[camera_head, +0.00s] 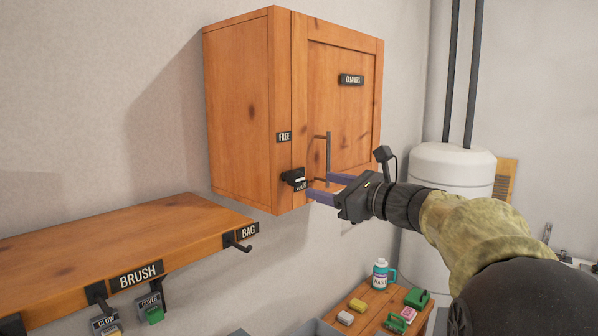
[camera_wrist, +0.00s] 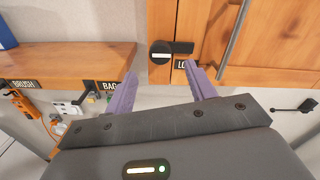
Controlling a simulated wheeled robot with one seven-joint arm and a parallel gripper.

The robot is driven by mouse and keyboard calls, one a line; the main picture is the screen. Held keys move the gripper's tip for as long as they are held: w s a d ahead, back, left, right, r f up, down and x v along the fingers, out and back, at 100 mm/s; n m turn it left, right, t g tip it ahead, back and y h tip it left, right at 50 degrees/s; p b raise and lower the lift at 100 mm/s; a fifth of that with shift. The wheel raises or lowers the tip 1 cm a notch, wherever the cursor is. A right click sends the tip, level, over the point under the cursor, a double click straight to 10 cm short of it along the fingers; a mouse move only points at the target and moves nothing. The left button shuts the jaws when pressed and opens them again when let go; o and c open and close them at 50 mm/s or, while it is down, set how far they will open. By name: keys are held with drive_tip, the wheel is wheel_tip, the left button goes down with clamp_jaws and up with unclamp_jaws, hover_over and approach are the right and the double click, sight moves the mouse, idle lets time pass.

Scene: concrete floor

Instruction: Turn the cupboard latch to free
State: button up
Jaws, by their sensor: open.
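The wooden wall cupboard (camera_head: 240,110) is closed, with a vertical bar handle (camera_head: 328,155) on its door. The black latch (camera_head: 293,176) sits low on the front frame, left of the handle. A FREE label (camera_head: 284,137) is above it; a partly hidden LOCK label (camera_head: 300,187) is beside its lower edge. In the wrist view the latch has a round knob (camera_wrist: 160,52) with a level white mark and a black bar (camera_wrist: 183,47) reaching right across the door edge. My gripper (camera_head: 320,187) is open and empty, its purple fingers spread just below and in front of the latch.
A wooden shelf (camera_head: 120,245) with BRUSH and BAG (camera_head: 248,230) labels and hooks is at lower left. A low wooden surface (camera_head: 368,318) below holds a WASH bottle (camera_head: 380,274) and several small items. A white tank (camera_head: 440,170) stands right.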

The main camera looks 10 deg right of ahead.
sight(300, 180)
drive_tip(key=p+x, duration=0.3)
drive_tip(key=x, duration=0.5)
drive_tip(key=shift+w+a, duration=0.2)
drive_tip(key=shift+w, duration=0.1)
drive_tip(key=shift+s, duration=0.1)
drive_tip(key=c, duration=1)
